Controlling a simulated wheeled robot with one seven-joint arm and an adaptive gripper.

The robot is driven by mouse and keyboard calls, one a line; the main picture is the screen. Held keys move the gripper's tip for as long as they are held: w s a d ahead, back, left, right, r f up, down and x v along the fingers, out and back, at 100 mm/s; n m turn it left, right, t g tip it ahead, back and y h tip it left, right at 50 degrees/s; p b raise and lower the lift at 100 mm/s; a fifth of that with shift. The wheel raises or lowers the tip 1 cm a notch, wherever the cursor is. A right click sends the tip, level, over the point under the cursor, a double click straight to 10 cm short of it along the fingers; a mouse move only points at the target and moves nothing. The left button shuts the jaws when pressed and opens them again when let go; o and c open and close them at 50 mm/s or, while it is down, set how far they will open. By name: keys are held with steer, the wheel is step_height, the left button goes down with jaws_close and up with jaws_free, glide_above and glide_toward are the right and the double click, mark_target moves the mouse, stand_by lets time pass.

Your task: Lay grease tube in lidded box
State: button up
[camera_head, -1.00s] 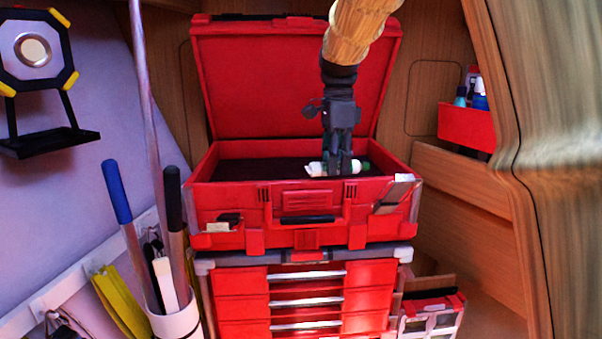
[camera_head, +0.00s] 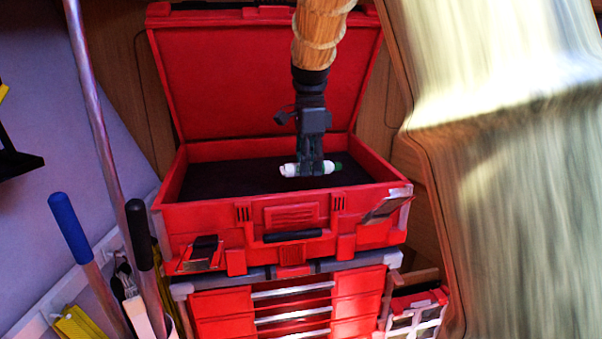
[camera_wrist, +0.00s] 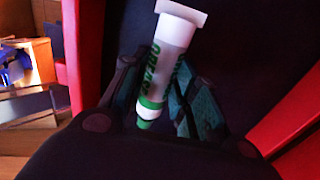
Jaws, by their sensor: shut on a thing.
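The grease tube is white with green lettering and a green cap; in the wrist view the grease tube (camera_wrist: 172,58) stands between the fingers, crimped end away from the camera. In the head view it lies roughly level across the fingertips, its white end (camera_head: 290,170) to the left and green cap to the right. My gripper (camera_head: 311,168) is shut on its middle. The red lidded box (camera_head: 200,214) is open, its lid (camera_head: 255,75) tilted back upright. The gripper and tube are over the dark inside (camera_head: 230,180) of the box. I cannot tell whether the tube touches the floor.
The box stands on a red drawer cabinet (camera_head: 222,304). Long-handled tools, one with a blue grip (camera_head: 70,225), stand to the left. A blurred pale surface (camera_head: 510,180) fills the right side. The box's dark floor around the tube looks clear.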

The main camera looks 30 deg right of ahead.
steer(key=shift+f, duration=0.25)
steer(key=w+f, duration=0.1)
steer(key=f, duration=0.1)
steer(key=w+f+p, duration=0.1)
steer(key=f, duration=0.1)
steer(key=shift+w+p, duration=0.3)
steer(key=shift+w, duration=0.1)
steer(key=shift+s+f, duration=0.1)
steer(key=shift+f, duration=0.2)
steer(key=shift+s+d+f, duration=0.1)
steer(key=shift+s, duration=0.2)
steer(key=shift+s+r, duration=0.2)
steer(key=shift+s, duration=0.25)
steer(key=shift+w+a+f, duration=0.3)
steer(key=shift+w, duration=0.15)
steer(key=o, duration=0.8)
steer(key=shift+w+d, duration=0.1)
steer(key=shift+o, duration=1.4)
steer(key=shift+d, duration=0.1)
steer(key=shift+s+r, duration=0.1)
steer(key=shift+s, duration=0.2)
steer(key=shift+w+r, duration=0.15)
steer(key=shift+w, duration=0.1)
step_height(320, 180, up, 12)
steer(key=b, duration=0.4)
